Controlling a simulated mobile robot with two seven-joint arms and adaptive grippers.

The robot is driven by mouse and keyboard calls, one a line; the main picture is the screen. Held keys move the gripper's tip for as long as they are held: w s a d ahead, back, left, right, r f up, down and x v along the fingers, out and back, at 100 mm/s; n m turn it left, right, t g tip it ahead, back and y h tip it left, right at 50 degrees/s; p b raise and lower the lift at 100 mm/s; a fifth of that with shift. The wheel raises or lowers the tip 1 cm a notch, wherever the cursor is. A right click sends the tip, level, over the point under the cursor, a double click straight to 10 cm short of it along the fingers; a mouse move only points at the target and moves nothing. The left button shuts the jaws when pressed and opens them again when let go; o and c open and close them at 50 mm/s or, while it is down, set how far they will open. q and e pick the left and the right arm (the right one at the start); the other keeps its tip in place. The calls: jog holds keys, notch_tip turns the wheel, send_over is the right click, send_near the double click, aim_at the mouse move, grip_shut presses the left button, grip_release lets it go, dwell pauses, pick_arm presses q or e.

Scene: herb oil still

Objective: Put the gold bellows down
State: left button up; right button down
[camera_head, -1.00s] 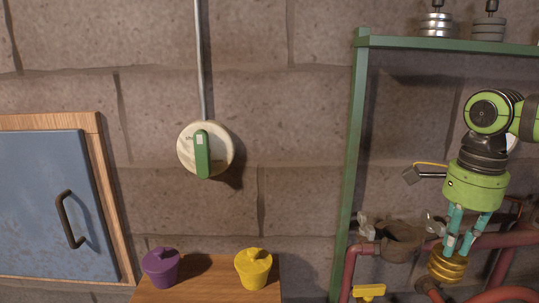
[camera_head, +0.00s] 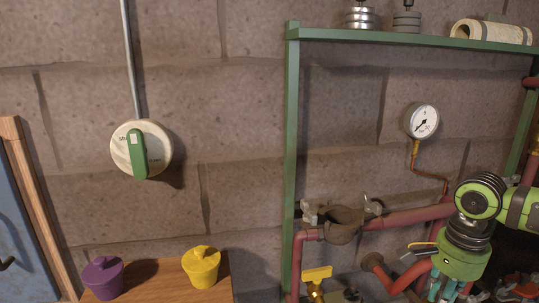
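My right gripper (camera_head: 447,290) is at the lower right, pointing down, with teal fingers below a green wrist. Its fingertips are cut off by the bottom edge, so its grip does not show. The gold bellows is not visible now; a second ago it hung between these fingers. My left gripper is not in view.
Red pipes (camera_head: 410,216) with a dark open clamp (camera_head: 341,222) run beside my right arm. A yellow-handled valve (camera_head: 316,275) and a gauge (camera_head: 422,121) are near. A green shelf frame (camera_head: 291,150) stands around them. Purple (camera_head: 103,278) and yellow (camera_head: 201,268) pots sit on a wooden top (camera_head: 150,275).

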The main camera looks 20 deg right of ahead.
jog(key=w+a+f+n, duration=0.2)
jog(key=a+f+n, duration=0.5)
jog(key=a+f, duration=0.3)
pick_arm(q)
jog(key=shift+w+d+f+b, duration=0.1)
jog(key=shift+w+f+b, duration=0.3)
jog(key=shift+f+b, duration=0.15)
pick_arm(e)
jog(key=w+a+r+n, duration=0.1)
jog(key=w+a+n, duration=0.2)
jog(key=a+n, duration=0.6)
jog(key=a, duration=0.7)
jog(key=shift+w+r+n, duration=0.2)
jog(key=shift+r+n, duration=0.05)
jog(key=shift+n, duration=0.05)
